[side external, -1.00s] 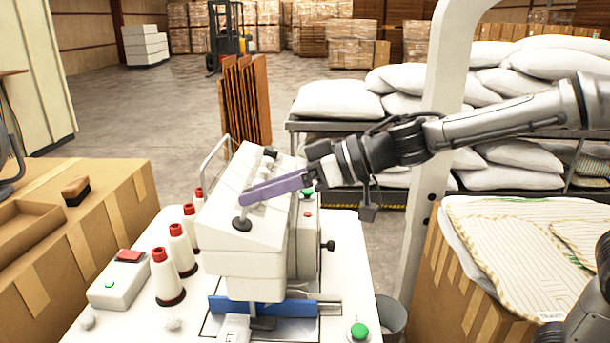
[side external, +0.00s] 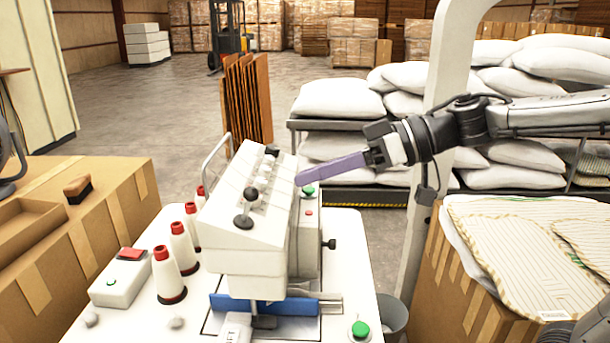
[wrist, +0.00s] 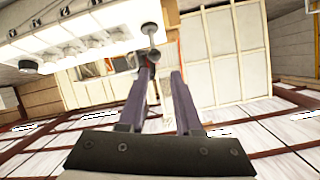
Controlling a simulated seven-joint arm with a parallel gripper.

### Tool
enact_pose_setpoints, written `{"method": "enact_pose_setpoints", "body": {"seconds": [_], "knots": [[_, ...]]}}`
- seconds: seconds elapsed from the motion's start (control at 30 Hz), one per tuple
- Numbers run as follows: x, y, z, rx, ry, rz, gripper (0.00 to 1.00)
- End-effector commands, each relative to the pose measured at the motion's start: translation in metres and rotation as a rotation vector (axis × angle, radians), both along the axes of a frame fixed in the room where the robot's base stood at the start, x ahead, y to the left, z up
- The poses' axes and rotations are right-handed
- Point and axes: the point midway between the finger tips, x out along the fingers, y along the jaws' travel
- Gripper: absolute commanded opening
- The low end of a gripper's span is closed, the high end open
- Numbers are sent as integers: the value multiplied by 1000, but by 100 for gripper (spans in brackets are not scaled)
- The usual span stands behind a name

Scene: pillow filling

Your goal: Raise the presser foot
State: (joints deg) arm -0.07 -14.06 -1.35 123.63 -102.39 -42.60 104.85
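A white sewing machine head (side external: 245,260) stands on a white table, with black knobs (side external: 251,193) on its sloping top. A small dark part (side external: 264,322) lies low under the head by the blue bar; I cannot tell whether it is the presser foot or whether it is raised. My gripper (side external: 300,180), with long purple fingers, hangs right of the machine's top, pointing left. In the wrist view the two fingers (wrist: 163,74) stand apart with nothing between them. A dark round part (wrist: 150,58) shows beyond the left fingertip; contact cannot be told.
Red-topped thread cones (side external: 170,275) stand left of the machine. A green button (side external: 360,330) is at the table's front right. A white post (side external: 415,240) and a carton of striped fabric (side external: 530,250) are at right. Pillow-laden shelves (side external: 345,130) stand behind.

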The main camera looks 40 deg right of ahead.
Motion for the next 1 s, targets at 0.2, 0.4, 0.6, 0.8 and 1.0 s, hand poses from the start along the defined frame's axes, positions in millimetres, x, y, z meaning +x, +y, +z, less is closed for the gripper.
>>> {"method": "enact_pose_setpoints", "body": {"seconds": [0.2,0.4,0.6,0.8,1.0], "knots": [[-22,24,-4,334,314,88,0],[-9,-21,-16,784,685,47,0],[11,-84,-32,1005,757,-59,0],[16,-101,-38,1028,744,-108,0],[28,-81,-38,1024,745,-103,0]]}}
